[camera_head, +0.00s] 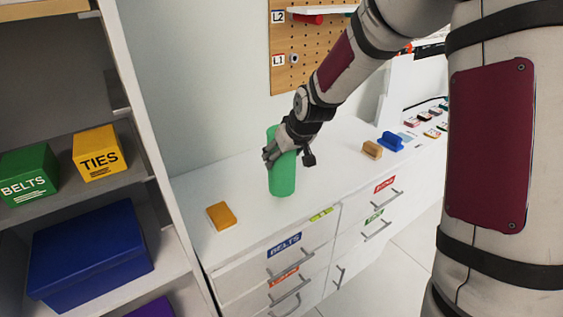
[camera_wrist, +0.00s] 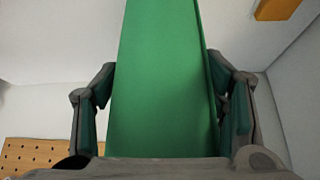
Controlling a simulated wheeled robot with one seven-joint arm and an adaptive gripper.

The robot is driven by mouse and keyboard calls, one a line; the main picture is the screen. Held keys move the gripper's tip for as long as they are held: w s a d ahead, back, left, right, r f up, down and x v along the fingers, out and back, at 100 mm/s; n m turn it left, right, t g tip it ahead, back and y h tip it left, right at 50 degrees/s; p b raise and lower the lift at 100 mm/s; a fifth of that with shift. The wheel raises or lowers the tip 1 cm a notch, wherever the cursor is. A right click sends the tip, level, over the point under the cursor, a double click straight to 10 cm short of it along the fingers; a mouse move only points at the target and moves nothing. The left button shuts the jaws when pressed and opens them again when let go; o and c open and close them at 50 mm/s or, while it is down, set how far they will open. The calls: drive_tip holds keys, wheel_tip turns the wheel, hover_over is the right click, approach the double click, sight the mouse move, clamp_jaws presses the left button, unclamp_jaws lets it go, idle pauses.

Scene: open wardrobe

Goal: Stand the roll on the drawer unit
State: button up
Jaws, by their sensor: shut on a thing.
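The fingers hide part of the roll in the head view.
An orange block (camera_head: 221,216) lies left of the roll. A tan block (camera_head: 372,150) and a blue brush-like piece (camera_head: 390,141) lie to the right. A shelf with a green BELTS box (camera_head: 28,175) and a yellow TIES box (camera_head: 99,153) stands at left. A pegboard (camera_head: 300,50) hangs behind.

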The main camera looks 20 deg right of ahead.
drive_tip(key=shift+d+x, duration=0.2)
drive_tip(key=shift+x, duration=0.9)
drive_tip(key=shift+d+x, duration=0.15)
drive_tip(key=shift+x, duration=0.9)
drive_tip(key=shift+w+f, duration=0.1)
drive_tip(key=shift+f, duration=0.05)
drive_tip(key=o, duration=1.4)
